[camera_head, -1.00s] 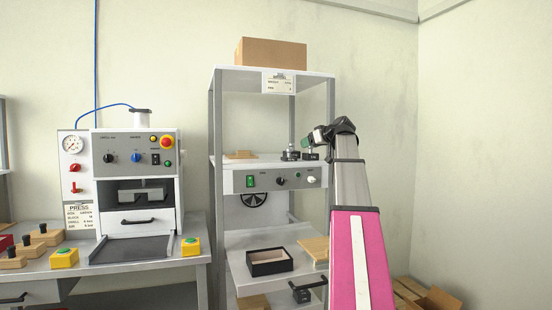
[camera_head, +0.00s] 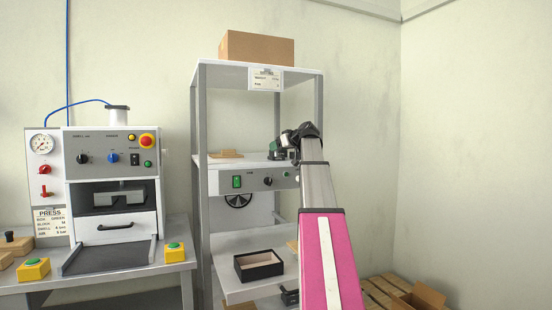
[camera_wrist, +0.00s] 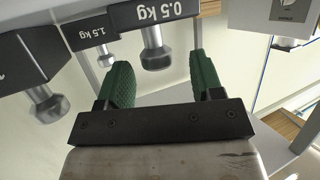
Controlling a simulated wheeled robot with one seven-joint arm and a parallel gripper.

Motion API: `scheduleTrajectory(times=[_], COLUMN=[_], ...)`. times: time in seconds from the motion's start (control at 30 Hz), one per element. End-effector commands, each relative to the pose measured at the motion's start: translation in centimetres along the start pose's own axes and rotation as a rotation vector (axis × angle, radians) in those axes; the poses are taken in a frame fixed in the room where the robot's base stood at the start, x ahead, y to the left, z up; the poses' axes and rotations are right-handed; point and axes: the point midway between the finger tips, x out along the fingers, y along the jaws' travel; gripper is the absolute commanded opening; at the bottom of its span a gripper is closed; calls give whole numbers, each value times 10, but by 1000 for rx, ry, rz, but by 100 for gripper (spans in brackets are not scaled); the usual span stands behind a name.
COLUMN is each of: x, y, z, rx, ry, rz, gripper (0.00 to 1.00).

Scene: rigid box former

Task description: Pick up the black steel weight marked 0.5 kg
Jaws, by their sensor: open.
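The black weight marked 0.5 kg (camera_wrist: 172,14) is at the top middle of the wrist view, with its grey metal knob (camera_wrist: 155,52) in line with the gap between my fingers. My gripper (camera_wrist: 160,68) is open and empty, one green pad on each side of that gap. The fingertips look close to the knob; I cannot tell whether they reach around it. A black weight marked 1.5 kg (camera_wrist: 90,33) is just left of it. In the head view, my gripper (camera_head: 287,147) is at the machine's upper shelf and hides most of the weights.
Another black weight (camera_wrist: 35,62) with a knob is at the left of the wrist view. A wooden piece (camera_head: 226,154) lies on the shelf's left side. A cardboard box (camera_head: 257,48) sits on top of the rack. A black open box (camera_head: 259,265) is on the lower shelf.

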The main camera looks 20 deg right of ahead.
Motion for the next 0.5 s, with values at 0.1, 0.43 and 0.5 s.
scheduleTrajectory(times=[0.1, 0.43, 0.5], x=[18, 41, 41], y=[2, 2, 2], z=[-1, 1, 1], rx=[0, -1, -1], ry=[-1, 0, 0], rz=[-2, 1, 0], gripper=[60, 60, 60])
